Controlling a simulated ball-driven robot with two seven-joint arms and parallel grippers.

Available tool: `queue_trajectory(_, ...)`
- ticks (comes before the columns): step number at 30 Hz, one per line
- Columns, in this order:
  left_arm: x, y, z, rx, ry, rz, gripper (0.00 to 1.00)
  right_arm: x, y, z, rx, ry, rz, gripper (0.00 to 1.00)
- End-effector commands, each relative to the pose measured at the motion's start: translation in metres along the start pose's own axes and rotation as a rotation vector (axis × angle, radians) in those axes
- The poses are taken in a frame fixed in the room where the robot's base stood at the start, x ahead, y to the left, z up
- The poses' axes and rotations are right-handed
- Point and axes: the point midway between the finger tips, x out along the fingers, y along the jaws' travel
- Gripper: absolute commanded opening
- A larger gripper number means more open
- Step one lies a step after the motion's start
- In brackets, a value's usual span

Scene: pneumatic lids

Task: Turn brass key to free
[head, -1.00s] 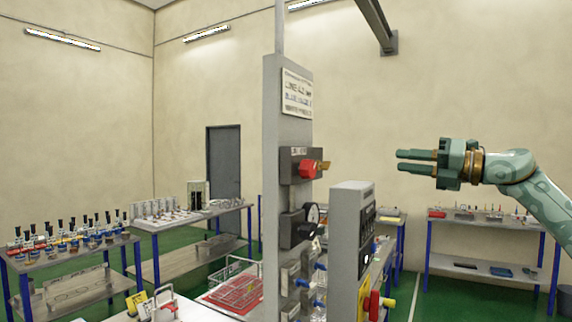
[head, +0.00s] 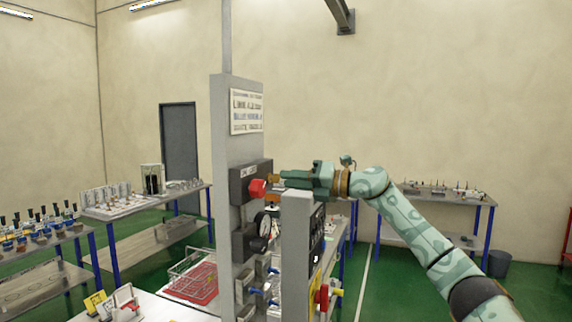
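The brass key (head: 273,180) shows as a small gold piece beside a red part (head: 257,189) on the dark lock box (head: 242,180). The box is fixed to the tall grey panel (head: 228,130). My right gripper (head: 284,179) reaches in from the right, with its green fingertips at the key's outer end. The fingers overlap in this view, so I cannot tell whether they are apart or closed on the key. The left gripper is not in view.
A dark gauge block (head: 244,243) sits below the lock box. A grey control box (head: 296,235) stands close under my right gripper. Blue-handled valves (head: 262,290) and a red handle (head: 323,297) are lower down. A wire basket (head: 192,275) lies left of the panel.

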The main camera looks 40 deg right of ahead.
Motion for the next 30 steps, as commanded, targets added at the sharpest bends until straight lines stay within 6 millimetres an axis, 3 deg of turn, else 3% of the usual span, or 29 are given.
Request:
queue_trajectory(6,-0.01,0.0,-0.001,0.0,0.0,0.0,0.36,0.02,0.0,0.0,0.002,0.001,0.0,0.27)
queue_trajectory(14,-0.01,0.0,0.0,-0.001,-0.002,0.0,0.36,0.021,-0.002,-0.001,0.001,0.001,-0.001,0.27)
queue_trajectory(18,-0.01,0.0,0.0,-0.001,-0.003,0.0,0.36,0.021,-0.002,-0.001,0.001,0.001,-0.001,0.0)
queue_trajectory(30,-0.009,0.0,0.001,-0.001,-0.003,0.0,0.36,0.021,-0.002,-0.001,-0.034,0.0,-0.002,0.0)
